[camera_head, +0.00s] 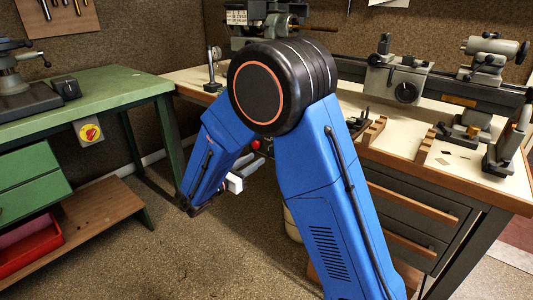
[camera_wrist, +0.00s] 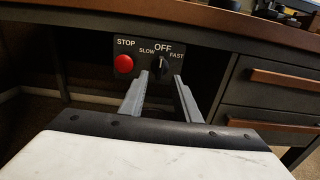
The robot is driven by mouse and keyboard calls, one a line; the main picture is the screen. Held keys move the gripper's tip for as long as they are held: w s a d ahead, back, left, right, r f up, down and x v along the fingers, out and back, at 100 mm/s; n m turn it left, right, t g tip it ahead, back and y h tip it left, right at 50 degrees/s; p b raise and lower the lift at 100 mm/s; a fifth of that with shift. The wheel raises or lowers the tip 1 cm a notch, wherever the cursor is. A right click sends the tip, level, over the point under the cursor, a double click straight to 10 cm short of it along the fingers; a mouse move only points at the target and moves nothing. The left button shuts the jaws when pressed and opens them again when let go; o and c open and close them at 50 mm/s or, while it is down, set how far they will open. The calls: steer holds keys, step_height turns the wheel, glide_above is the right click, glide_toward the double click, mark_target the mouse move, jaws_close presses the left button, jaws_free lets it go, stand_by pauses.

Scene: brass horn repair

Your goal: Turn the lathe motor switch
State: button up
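The lathe motor switch is a dark rotary knob (camera_wrist: 160,67) on a black panel under the bench front in the wrist view. The labels SLOW, OFF and FAST stand around it, and its pale mark seems to point up toward OFF. A red STOP button (camera_wrist: 124,64) sits to its left. My gripper (camera_wrist: 161,78) is open, with one finger to each side of the knob in the picture. I cannot tell whether the fingers touch it. In the head view my gripper (camera_head: 246,168) is partly seen below the bench edge, and my arm hides the knob.
The lathe (camera_head: 440,85) stands on the pale-topped bench (camera_head: 350,105). Drawers with wooden handles (camera_wrist: 270,77) are right of the panel. The floor between is clear.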

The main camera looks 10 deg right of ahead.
steer(key=x, duration=0.8)
jaws_close()
